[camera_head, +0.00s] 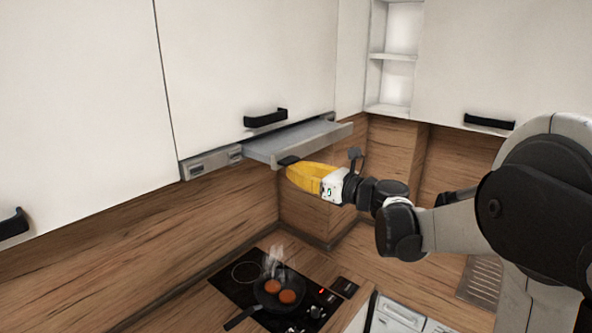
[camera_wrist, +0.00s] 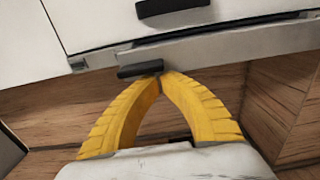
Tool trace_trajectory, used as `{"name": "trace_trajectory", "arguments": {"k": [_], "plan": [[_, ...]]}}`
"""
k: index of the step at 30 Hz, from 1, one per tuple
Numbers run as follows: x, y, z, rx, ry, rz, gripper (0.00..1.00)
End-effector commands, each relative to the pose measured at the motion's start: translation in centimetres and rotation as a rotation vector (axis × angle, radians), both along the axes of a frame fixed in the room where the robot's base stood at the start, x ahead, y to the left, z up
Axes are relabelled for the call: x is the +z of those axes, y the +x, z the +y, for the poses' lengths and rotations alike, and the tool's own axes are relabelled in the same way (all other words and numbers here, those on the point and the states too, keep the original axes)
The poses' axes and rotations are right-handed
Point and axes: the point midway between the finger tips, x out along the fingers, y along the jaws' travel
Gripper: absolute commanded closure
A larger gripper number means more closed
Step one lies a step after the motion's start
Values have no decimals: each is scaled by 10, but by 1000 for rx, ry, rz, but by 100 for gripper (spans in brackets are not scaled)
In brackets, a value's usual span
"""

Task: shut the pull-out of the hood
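The hood's pull-out (camera_head: 303,140) is a flat grey panel standing out from under the white wall cabinet, above the hob. In the wrist view the pull-out (camera_wrist: 225,48) crosses the upper part, with a dark gap behind its front edge. A small black tab (camera_wrist: 139,70) is at its front edge; it also shows in the camera_head view (camera_head: 288,160). My gripper (camera_wrist: 161,75) has yellow fingers whose tips meet at the tab's right end, just below the front edge. In the camera_head view my gripper (camera_head: 287,169) is at the pull-out's near edge. I cannot tell whether the tips touch it.
A cabinet handle (camera_head: 265,118) is just above the pull-out. Below, a hob (camera_head: 240,288) carries a steaming pan (camera_head: 268,300) with round brown food. Open shelves (camera_head: 392,57) stand at the back corner. The space between pull-out and hob is clear apart from my arm.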

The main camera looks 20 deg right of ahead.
Motion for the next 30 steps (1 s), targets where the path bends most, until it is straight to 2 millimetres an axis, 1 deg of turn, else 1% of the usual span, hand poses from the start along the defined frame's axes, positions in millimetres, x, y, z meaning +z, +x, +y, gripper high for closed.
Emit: {"name": "trace_trajectory", "arguments": {"k": [2,5,12,16,18,21,30], "plan": [[0,3,2,1,0,0,100],[-1,16,11,2,0,0,100],[-2,71,49,4,0,0,100],[-1,93,64,3,0,0,100],[-1,100,68,1,0,0,100],[0,104,71,0,0,0,100],[0,104,71,1,0,0,100]]}}
